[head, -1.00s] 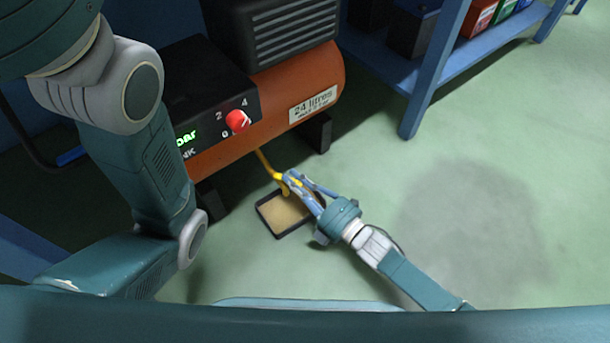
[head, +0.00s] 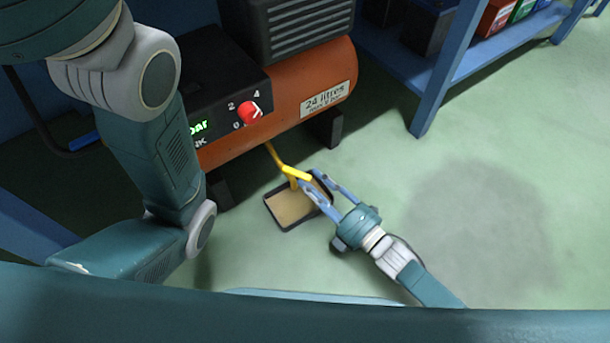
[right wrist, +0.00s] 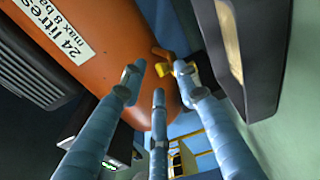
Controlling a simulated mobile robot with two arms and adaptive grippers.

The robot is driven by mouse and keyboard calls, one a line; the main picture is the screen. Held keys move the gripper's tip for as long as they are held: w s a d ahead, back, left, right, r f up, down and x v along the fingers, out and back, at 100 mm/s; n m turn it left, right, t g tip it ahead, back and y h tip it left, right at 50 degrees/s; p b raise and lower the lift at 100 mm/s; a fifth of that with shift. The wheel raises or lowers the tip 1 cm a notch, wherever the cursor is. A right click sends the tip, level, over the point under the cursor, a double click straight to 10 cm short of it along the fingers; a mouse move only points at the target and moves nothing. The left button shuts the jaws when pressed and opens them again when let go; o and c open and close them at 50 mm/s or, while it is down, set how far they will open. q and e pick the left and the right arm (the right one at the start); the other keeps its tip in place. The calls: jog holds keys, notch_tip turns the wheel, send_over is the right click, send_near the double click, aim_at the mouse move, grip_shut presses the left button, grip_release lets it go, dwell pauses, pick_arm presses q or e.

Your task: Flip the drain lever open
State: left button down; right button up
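The yellow drain lever (head: 296,173) is at the lower end of a yellow pipe under the orange compressor tank (head: 300,95), and its handle points to the right in the head view. My right gripper (head: 311,180) is at the lever's right end, with its fingers spread and nothing held. In the right wrist view the lever (right wrist: 164,69) shows just beyond and between the two outer fingertips (right wrist: 157,72). I cannot tell whether a finger touches it. My left arm shows at the left of the head view, but its gripper is out of view.
A shallow dark-rimmed tray (head: 273,215) with a tan inside lies on the floor below the lever. A red knob (head: 249,113) is on the compressor's panel. A blue shelf (head: 445,75) stands at the upper right. The floor at the right is clear.

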jog(key=v, duration=0.8)
